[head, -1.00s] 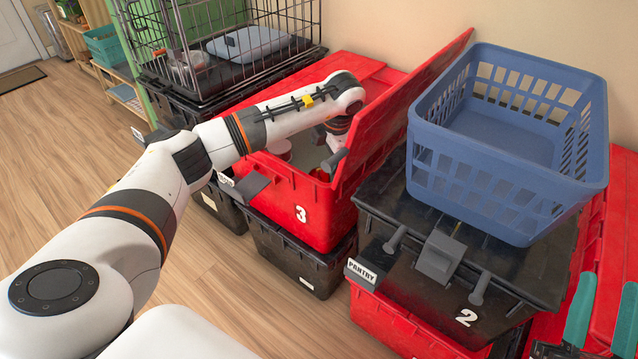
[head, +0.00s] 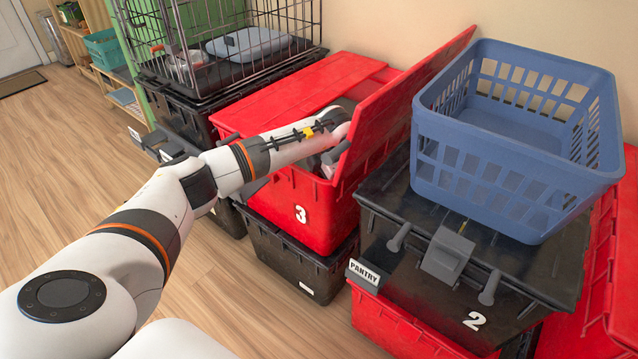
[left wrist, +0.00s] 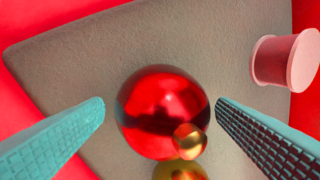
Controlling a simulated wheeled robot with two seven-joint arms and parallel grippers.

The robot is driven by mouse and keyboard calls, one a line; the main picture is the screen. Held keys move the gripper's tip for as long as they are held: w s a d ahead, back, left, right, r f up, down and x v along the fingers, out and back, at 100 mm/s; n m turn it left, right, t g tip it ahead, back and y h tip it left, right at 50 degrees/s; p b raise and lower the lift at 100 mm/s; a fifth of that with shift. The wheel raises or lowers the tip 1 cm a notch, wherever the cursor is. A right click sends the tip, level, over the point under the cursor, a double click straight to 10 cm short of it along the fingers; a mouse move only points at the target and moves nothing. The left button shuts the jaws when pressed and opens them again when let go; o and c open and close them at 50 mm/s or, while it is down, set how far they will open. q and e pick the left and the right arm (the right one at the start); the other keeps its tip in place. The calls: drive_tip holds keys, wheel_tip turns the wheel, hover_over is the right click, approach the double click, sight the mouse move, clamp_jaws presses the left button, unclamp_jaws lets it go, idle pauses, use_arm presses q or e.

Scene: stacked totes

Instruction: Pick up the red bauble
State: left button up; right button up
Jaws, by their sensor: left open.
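The red bauble (left wrist: 162,105) is a shiny ball in the left wrist view, lying on the grey floor of the red tote (head: 318,218) marked 3. A small gold ball (left wrist: 190,141) overlaps its lower right edge, with another gold shape (left wrist: 180,170) below it. My left gripper (left wrist: 160,108) is open, with one teal finger on each side of the bauble; I cannot tell whether they touch it. My right gripper is not in view.
A pink cylinder (left wrist: 286,59) stands in the tote at the right of the wrist view. The raised red lid (head: 405,110) stands right of my arm. A blue basket (head: 500,185) sits on the black tote 2 (head: 465,290). A wire cage (head: 235,40) stands behind on the left.

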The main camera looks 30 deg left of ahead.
use_arm(q)
drive_tip(key=shift+w+f, duration=0.1)
drive_tip(key=shift+f, duration=0.15)
drive_tip(key=c, duration=1.1)
drive_tip(key=shift+o, duration=0.2)
drive_tip(key=shift+r, duration=0.15)
